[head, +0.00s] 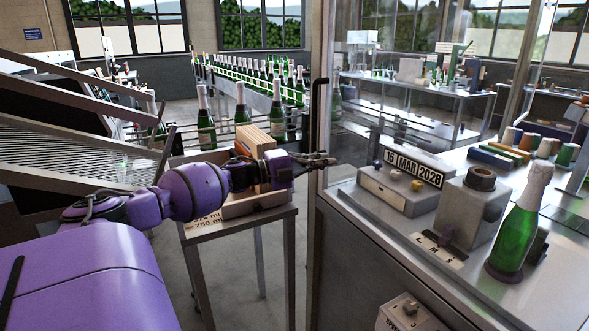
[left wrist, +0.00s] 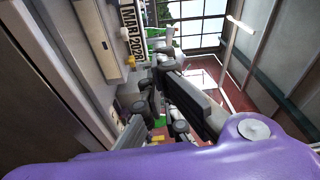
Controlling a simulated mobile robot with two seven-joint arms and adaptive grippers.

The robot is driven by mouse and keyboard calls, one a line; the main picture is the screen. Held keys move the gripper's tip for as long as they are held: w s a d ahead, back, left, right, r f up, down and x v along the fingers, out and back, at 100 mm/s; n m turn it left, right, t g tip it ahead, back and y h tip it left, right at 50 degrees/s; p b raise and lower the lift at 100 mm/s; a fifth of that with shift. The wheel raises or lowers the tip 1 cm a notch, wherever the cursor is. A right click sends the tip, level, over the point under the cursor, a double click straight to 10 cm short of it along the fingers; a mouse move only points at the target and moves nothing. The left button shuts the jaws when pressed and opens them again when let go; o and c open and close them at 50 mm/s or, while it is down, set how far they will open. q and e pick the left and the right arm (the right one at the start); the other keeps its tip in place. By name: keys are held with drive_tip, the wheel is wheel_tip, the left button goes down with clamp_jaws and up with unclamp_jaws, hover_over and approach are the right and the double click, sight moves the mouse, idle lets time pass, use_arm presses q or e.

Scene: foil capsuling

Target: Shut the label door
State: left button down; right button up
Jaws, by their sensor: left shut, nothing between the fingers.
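A clear glazed panel with a metal upright (head: 323,60), which looks like the label door, stands at the left side of the machine in the head view. A black bar handle (head: 314,115) runs down this upright. How far the door stands open I cannot tell. My left gripper (head: 322,162) is shut and empty, with its fingertips at the lower end of the handle, beside the upright. Whether they touch it I cannot tell. The left wrist view shows the gripper (left wrist: 162,58) in front of the machine. My right gripper is not in view.
On the machine top are a date sign (head: 413,168), a grey block (head: 472,205) and a green bottle (head: 520,225). A small stand (head: 240,225) with a wooden box is below my left arm. Bottles (head: 240,105) line a conveyor behind.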

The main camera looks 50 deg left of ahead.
use_arm(q)
drive_tip(key=v, duration=0.9)
drive_tip(key=shift+a+f+p, duration=0.3)
drive_tip(key=shift+a, duration=0.1)
drive_tip(key=shift+s, duration=0.1)
